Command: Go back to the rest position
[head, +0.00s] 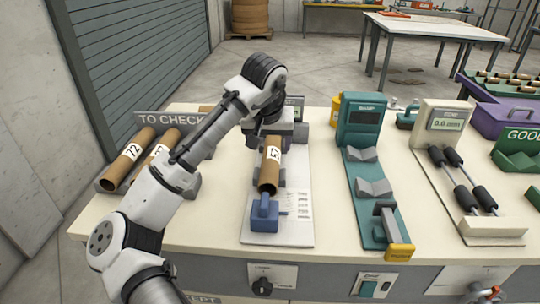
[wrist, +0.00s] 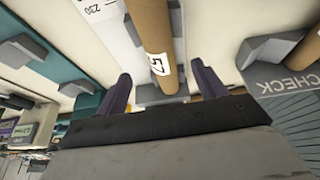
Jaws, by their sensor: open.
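My gripper (wrist: 160,92) is open. In the wrist view its two purple-grey fingers stand apart on either side of a brown cardboard tube (wrist: 153,30) with a white number label. I cannot tell how far the fingers are from the tube in depth. In the head view the tube (head: 269,175) lies along a white plate with a printed scale (head: 292,215), its near end at a blue block (head: 263,213). My arm reaches over the table from the lower left, and my wrist hides the tube's far end and the fingers.
Tubes lie in the "TO CHECK" rack (head: 175,122) at the left. A teal gauge stand (head: 362,118), a digital gauge with black rollers (head: 443,120) and a green "GOOD" rack (head: 518,160) are to the right. A grey shutter (head: 140,60) stands behind left. Clear tabletop separates the stations.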

